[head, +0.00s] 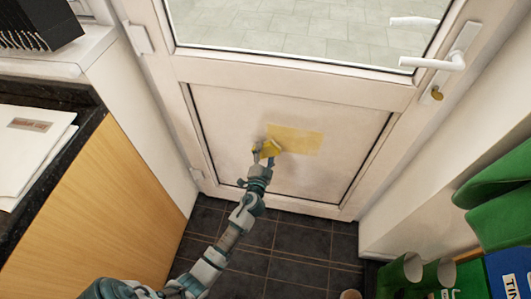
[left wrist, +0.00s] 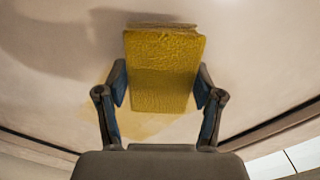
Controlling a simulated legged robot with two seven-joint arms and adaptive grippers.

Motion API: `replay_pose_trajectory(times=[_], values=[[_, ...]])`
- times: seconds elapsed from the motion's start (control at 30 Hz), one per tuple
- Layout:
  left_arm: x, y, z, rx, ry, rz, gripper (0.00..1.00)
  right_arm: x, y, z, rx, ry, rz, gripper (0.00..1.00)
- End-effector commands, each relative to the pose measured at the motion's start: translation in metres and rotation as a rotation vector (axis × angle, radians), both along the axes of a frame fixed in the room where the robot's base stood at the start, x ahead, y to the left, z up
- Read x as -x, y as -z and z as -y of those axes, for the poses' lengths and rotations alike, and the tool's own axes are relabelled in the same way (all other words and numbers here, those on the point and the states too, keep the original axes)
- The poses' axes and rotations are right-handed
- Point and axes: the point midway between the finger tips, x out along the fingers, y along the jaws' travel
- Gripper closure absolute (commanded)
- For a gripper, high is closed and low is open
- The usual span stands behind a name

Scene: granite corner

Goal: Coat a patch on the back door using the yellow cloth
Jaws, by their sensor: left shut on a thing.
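The back door (head: 230,112) is white with a glass pane above and a flat lower panel. A pale yellow coated patch (head: 303,141) shows on the lower panel. My left gripper (head: 266,152) is shut on the yellow cloth (head: 272,146) in front of this panel, at the patch's left end. In the left wrist view the cloth (left wrist: 162,70) is a folded, textured yellow block between the two fingers. Some pale yellow (left wrist: 100,118) shows on the panel behind it. I cannot tell whether the cloth touches the panel. My right gripper is not in view.
A wooden cabinet (head: 100,200) with a dark worktop and white papers (head: 30,140) stands at the left. A white door handle (head: 435,63) is at upper right. Green and blue items (head: 470,250) stand at lower right. Dark floor tiles (head: 290,245) lie below the door.

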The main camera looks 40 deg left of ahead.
Motion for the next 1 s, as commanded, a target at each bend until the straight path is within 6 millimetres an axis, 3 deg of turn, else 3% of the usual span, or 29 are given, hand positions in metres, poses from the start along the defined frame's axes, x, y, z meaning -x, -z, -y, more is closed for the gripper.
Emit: replay_pose_trajectory(times=[1.0], values=[[-0.016, 0.000, -0.009, -0.001, 0.000, 0.001, 0.61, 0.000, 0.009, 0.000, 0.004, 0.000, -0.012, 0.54]])
